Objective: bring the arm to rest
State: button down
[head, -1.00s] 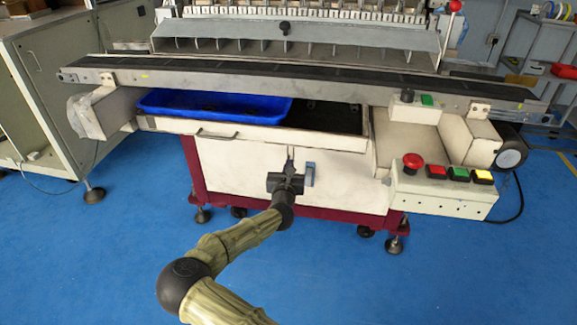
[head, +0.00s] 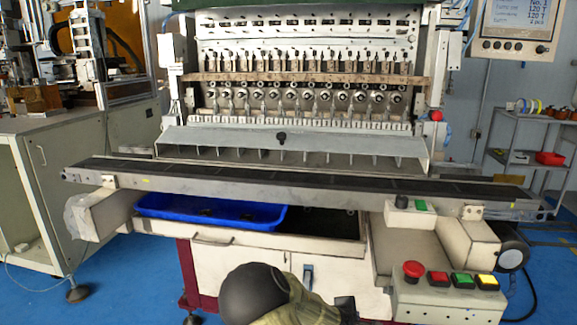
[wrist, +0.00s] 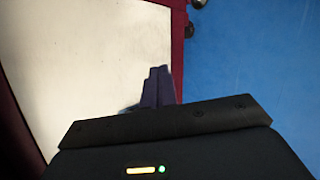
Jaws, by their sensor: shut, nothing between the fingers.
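My gripper shows in the wrist view (wrist: 158,88), its two fingers together with nothing between them. It points at a pale cabinet panel with a dark red frame, and the blue floor lies to the right. In the head view my arm shows at the bottom middle, low in front of the coil winder (head: 300,140). The fingertips cannot be made out there.
A conveyor (head: 300,188) crosses the machine's front above an open drawer with a blue tray (head: 210,224). A control box (head: 450,300) with a red stop button (head: 413,270) stands at the right. A grey cabinet (head: 50,180) stands left; a shelf trolley (head: 520,156) stands right.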

jog(key=s+a+r+m+g+y, duration=0.15)
jog(key=s+r+m, duration=0.3)
jog(key=s, duration=0.45)
jog(key=s+a+r+m+g+y, duration=0.1)
jog(key=s+r+m+g+y, duration=0.1)
jog(key=s+r+m, duration=0.5)
jog(key=s+a+r+m+g+y, duration=0.15)
jog(key=s+m, duration=0.35)
jog(key=s, duration=0.6)
notch_tip(320, 180, up, 39)
jog(key=p, duration=4)
jog(key=shift+w+d+r+y+p, duration=0.15)
jog(key=shift+w+d+y+p, duration=0.05)
jog(key=shift+w+y+p, duration=0.2)
jog(key=shift+w, duration=0.1)
